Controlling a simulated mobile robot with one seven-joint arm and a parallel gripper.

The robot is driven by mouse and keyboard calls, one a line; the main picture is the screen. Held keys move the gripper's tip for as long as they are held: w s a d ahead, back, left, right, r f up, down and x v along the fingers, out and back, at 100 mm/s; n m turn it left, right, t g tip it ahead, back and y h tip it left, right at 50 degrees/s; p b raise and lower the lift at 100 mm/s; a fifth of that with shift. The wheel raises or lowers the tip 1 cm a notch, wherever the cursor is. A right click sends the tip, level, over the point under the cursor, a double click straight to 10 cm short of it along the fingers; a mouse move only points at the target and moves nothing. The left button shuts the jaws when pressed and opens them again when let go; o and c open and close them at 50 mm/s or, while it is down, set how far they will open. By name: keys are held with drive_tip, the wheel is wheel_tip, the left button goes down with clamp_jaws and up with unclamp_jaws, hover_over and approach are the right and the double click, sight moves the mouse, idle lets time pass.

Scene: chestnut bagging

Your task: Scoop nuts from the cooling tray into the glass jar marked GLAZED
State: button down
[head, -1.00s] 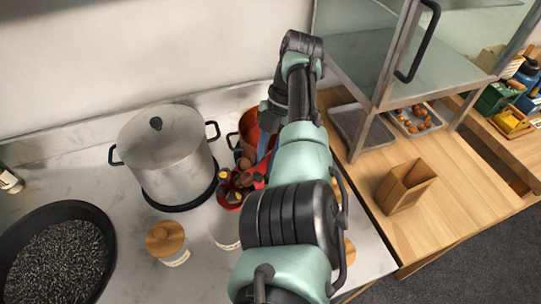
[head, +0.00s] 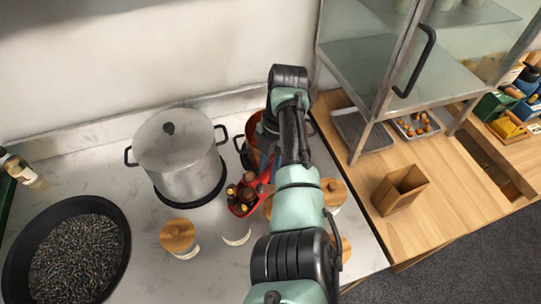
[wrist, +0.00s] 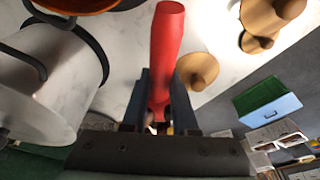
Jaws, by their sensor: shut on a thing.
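My gripper (wrist: 160,95) is shut on the red handle of a scoop (wrist: 166,45) in the wrist view. In the head view the scoop's red bowl (head: 241,208) holds several brown nuts (head: 247,192), above the counter right of the steel pot. Just below the scoop stands a lidless, clear jar (head: 236,234) with a pale label. Its marking is not readable, and I cannot tell the height between scoop and jar. A metal tray with orange-brown nuts (head: 416,125) lies under the glass cabinet at right.
A lidded steel pot (head: 180,160) and a dark pan of dark grains (head: 124,235) stand at left. A wooden-lidded jar (head: 178,235) and others (head: 334,191) flank the lidless jar. An orange pot (head: 255,128) is behind. A wooden box (head: 400,190) stands at right.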

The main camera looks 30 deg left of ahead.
drive_tip(key=p, duration=0.1)
drive_tip(key=t+p, duration=0.1)
drive_tip(key=p, duration=0.1)
drive_tip(key=shift+s+r+t, duration=0.3)
drive_tip(key=shift+r, duration=0.05)
drive_tip(key=r+t+p, duration=0.1)
drive_tip(key=p, duration=0.1)
drive_tip(key=s+r+t+p, duration=0.1)
drive_tip(key=p, duration=0.1)
drive_tip(key=shift+a+h, duration=0.15)
drive_tip(key=shift+h, duration=0.15)
drive_tip(key=shift+s+a+r+t+p, duration=0.15)
drive_tip(key=shift+s+r+t+p, duration=0.35)
drive_tip(key=shift+s+t+p, duration=0.15)
drive_tip(key=shift+s+t, duration=0.2)
drive_tip(key=shift+t, duration=0.25)
drive_tip(key=shift+s+a+r+t+h+p, duration=0.15)
drive_tip(key=shift+s+r+t+h+p, duration=0.15)
drive_tip(key=shift+s+r+t+p, duration=0.4)
drive_tip(key=s+t, duration=0.1)
drive_tip(key=s+r+t+b, duration=0.1)
drive_tip(key=shift+s+a+t, duration=0.2)
drive_tip(key=shift+t, duration=0.1)
drive_tip(key=shift+s+r+t+h, duration=0.3)
drive_tip(key=shift+s+t, duration=0.05)
drive_tip(key=shift+t, duration=0.05)
drive_tip(key=shift+w, duration=0.1)
